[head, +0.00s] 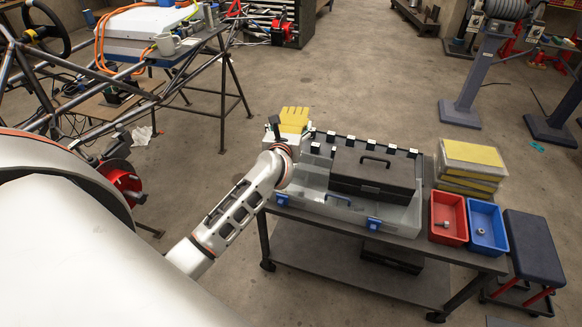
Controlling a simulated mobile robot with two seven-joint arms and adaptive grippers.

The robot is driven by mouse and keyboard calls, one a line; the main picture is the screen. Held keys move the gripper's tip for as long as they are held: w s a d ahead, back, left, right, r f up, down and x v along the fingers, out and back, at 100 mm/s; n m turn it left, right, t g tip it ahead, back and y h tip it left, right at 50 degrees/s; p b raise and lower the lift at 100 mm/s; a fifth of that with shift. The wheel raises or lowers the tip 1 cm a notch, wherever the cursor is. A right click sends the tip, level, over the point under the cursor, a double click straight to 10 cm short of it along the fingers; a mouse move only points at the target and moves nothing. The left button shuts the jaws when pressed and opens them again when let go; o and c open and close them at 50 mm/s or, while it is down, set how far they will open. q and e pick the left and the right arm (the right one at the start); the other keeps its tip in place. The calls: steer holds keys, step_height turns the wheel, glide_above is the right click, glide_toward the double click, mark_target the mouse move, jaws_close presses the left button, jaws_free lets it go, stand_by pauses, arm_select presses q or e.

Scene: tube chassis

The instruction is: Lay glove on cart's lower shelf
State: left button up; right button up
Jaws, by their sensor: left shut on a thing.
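A yellow glove (293,118) with white below the fingers is held upright at the far left corner of the cart (330,218). My left gripper (283,130) is shut on it, above the cart top's far edge; the wrist and the glove hide part of the grip. The cart's lower shelf (340,265) shows below the top, bare at its front and left. A dark case (392,258) lies on the shelf's right part. My right gripper is out of view.
Stacked yellow-topped boxes (473,153) stand behind. A stool (533,245) is at the right; a tube chassis (70,60) is at the left.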

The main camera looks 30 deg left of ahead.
arm_select(q)
steer(key=shift+w+a+f, duration=0.65)
steer(key=shift+w+f, duration=0.05)
steer(key=shift+w, duration=0.2)
